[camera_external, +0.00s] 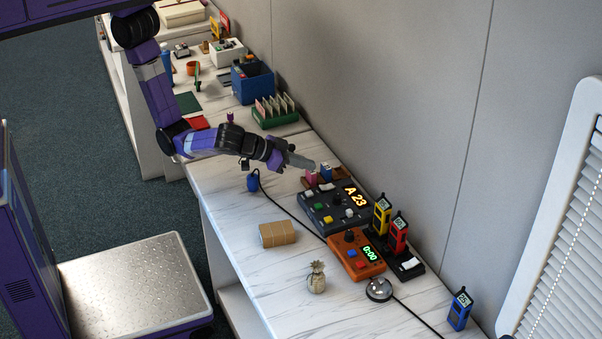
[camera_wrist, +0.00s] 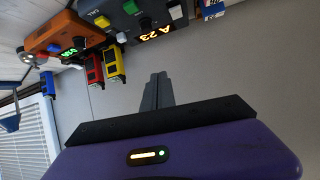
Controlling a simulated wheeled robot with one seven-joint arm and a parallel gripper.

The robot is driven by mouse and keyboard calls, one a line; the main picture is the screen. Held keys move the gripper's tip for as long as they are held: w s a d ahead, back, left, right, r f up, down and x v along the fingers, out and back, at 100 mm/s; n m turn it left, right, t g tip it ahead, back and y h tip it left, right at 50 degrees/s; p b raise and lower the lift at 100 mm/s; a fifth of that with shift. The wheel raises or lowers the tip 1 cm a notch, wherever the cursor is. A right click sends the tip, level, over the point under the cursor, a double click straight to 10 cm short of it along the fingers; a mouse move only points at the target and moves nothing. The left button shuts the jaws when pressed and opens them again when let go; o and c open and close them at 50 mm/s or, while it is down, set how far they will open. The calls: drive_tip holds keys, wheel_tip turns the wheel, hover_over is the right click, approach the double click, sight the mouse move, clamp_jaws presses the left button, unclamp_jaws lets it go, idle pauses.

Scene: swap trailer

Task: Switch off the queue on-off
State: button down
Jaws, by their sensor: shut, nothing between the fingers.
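In the wrist view my gripper (camera_wrist: 158,77) points up toward the area beside the display.
A silver bell (camera_external: 379,289), pineapple figure (camera_external: 316,277) and tan block (camera_external: 278,234) are nearby. The wall is close behind.

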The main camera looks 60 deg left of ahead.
drive_tip(key=a, duration=0.1)
drive_tip(key=a+f+n+y, duration=0.2)
drive_tip(key=a, duration=0.1)
drive_tip(key=shift+s+f+g, duration=0.1)
drive_tip(key=shift+s+g, duration=0.2)
drive_tip(key=shift+w, duration=0.1)
hover_over(331, 185)
drive_tip(key=s, duration=0.3)
wheel_tip(331, 185, down, 5)
drive_tip(key=shift+s+f+p, duration=0.1)
drive_tip(key=shift+f+p, duration=0.1)
drive_tip(key=shift+p, duration=0.25)
drive_tip(key=f, duration=0.1)
drive_tip(key=s+f, duration=0.1)
drive_tip(key=f, duration=0.1)
drive_tip(key=shift+f, duration=0.5)
drive_tip(key=shift+s+f, duration=0.1)
